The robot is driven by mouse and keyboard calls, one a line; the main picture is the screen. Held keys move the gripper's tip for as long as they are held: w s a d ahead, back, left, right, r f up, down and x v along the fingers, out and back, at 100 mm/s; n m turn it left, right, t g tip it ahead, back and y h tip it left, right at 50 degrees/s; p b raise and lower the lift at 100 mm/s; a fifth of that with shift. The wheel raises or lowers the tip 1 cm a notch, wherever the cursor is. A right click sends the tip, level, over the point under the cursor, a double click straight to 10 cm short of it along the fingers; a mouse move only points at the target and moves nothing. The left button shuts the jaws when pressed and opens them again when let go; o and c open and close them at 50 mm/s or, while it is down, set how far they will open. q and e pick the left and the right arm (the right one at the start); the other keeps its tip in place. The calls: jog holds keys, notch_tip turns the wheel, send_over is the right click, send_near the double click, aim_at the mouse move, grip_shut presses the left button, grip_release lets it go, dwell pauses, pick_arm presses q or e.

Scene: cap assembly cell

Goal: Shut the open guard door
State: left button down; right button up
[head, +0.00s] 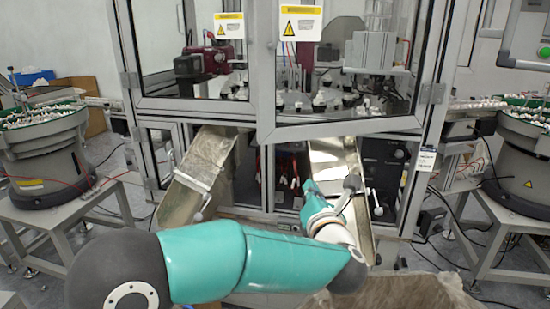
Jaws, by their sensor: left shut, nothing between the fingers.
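The guard door that stands open is the right-hand framed glass door (262,95) of the machine. It looks ajar, hinged on its right side. Its free edge stands nearer to me than the left guard door (190,106) and overlaps that door's edge. My left gripper (310,188) is shut and empty, below the right door's lower rail and in front of the right metal chute. It appears clear of the door. Its fingers are small and partly hidden by my wrist. My right gripper is out of view.
Two metal chutes, left (207,165) and right (335,160), slope out below the doors, with small ball levers beside them. Bowl feeders stand at left (45,160) and right (525,165). A brown box-like object (410,293) is at the bottom right.

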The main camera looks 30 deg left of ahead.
pick_arm(q)
jog(key=s+a+r+n+g+y, duration=0.2)
jog(key=s+r+n+y, duration=0.15)
jog(key=r+n, duration=0.4)
jog(key=n+p, duration=0.1)
jog(key=p, duration=0.4)
send_near(273, 138)
jog(key=shift+h, duration=0.25)
jog(key=x, duration=0.5)
jog(key=shift+a+r, duration=0.35)
jog(key=shift+x, duration=0.85)
jog(key=shift+w+d+f, duration=0.1)
jog(key=shift+f, duration=0.1)
